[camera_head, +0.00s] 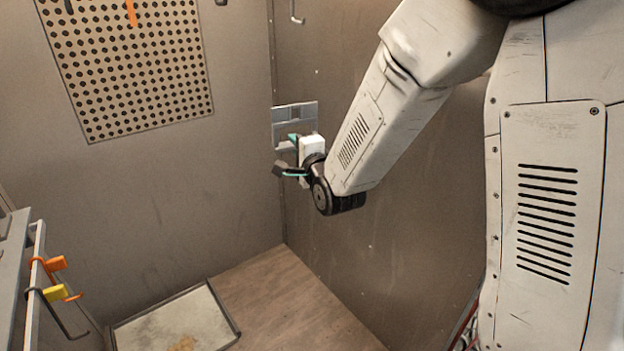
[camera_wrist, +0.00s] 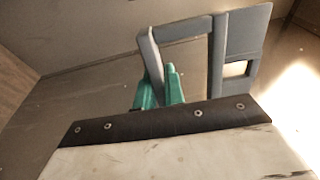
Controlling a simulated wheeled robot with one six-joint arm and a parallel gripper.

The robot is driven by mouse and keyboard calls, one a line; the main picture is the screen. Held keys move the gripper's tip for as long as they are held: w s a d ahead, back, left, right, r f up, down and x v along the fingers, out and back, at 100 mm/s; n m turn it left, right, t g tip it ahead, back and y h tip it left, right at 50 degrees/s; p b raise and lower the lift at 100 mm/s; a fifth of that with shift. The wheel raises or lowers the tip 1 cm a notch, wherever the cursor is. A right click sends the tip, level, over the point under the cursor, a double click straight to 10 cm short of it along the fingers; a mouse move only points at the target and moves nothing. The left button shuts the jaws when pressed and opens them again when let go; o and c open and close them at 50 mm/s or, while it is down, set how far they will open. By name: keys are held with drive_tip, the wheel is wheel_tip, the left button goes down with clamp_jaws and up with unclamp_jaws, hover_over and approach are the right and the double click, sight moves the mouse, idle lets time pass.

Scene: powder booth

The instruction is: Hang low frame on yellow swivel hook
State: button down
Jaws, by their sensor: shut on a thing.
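My gripper (camera_head: 290,156) is at the end of my arm near the middle of the head view, beside the right-hand wall. Its green fingertips (camera_wrist: 160,88) are shut on a grey frame (camera_head: 309,118). In the wrist view the frame (camera_wrist: 240,48) shows as a bar, an open gap and a flat panel with a small window. The fingers grip it at its left bar.
An orange hook (camera_head: 56,263) sits just above the yellow one on the same rail (camera_head: 34,285). A perforated panel (camera_head: 130,65) is on the back wall. A shallow tray (camera_head: 175,320) lies on the floor. The space between gripper and rail looks clear.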

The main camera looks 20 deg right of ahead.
drive_tip(key=s+a+r+n+y, duration=0.1)
drive_tip(key=s+a+r, duration=0.3)
drive_tip(key=r, duration=0.5)
drive_tip(key=s+a+r+g+y, duration=0.1)
drive_tip(key=s+a+r, duration=0.1)
drive_tip(key=s+r, duration=0.55)
drive_tip(key=s+a+r+n+y, duration=0.1)
drive_tip(key=s+a+r, duration=0.15)
drive_tip(key=r, duration=0.85)
drive_tip(key=w+a+f, duration=0.3)
drive_tip(key=w+f, duration=0.1)
drive_tip(key=w, duration=0.2)
drive_tip(key=shift+w+f+y, duration=0.2)
drive_tip(key=shift+f+y, duration=0.05)
drive_tip(key=shift+y, duration=0.05)
drive_tip(key=shift+w, duration=0.1)
drive_tip(key=shift+x, duration=2.3)
drive_tip(key=shift+f, duration=0.1)
drive_tip(key=shift+f, duration=0.15)
